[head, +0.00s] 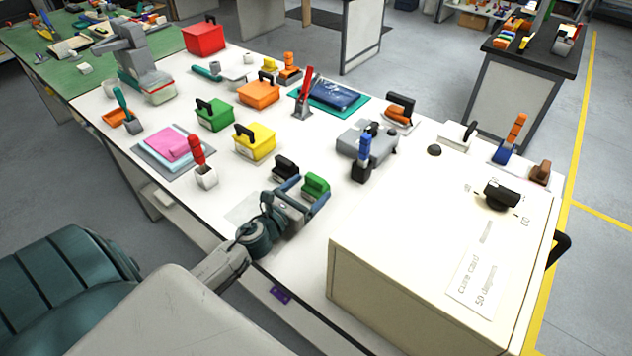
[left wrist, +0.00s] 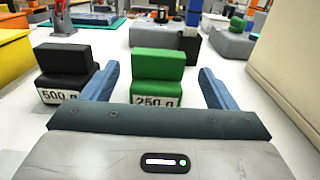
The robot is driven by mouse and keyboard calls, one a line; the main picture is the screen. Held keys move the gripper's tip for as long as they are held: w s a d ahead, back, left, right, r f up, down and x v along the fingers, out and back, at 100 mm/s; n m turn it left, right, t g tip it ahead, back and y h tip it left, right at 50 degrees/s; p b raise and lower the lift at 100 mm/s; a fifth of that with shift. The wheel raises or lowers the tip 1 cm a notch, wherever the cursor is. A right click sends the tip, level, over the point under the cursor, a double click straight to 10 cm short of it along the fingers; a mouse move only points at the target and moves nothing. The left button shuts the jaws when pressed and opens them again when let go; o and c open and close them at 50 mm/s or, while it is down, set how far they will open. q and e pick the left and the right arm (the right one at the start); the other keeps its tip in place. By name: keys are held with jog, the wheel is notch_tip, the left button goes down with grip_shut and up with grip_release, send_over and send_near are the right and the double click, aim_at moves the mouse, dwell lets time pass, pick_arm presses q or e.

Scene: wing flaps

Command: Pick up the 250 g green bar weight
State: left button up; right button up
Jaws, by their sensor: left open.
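The green bar weight (left wrist: 156,78) is labelled 250 g in the left wrist view. It stands on the white table between the two fingers of my left gripper (left wrist: 157,85), which is open. It also shows in the head view (head: 316,185), just beyond my left gripper (head: 300,196). A black bar weight (left wrist: 66,73), labelled 500 g, stands to its left, outside the left finger; it also shows in the head view (head: 286,167). My right gripper is in neither view.
A large cream box (head: 440,230) with a dial and a cure card stands to the right. A grey device (head: 366,140) and a blue-handled tool (head: 364,158) stand behind the weights. A yellow box (head: 255,143) stands to the left. White table shows between these things.

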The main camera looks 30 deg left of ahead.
aim_at(313, 184)
pick_arm(q)
jog(key=shift+w, duration=0.55)
jog(key=w+p, duration=0.2)
jog(key=w, duration=0.2)
jog(key=shift+w+d, duration=0.1)
jog(key=shift+w+f, duration=0.1)
jog(key=shift+w, duration=0.15)
jog(key=shift+s, duration=0.1)
jog(key=shift+c, duration=0.7)
jog(key=c, duration=1.1)
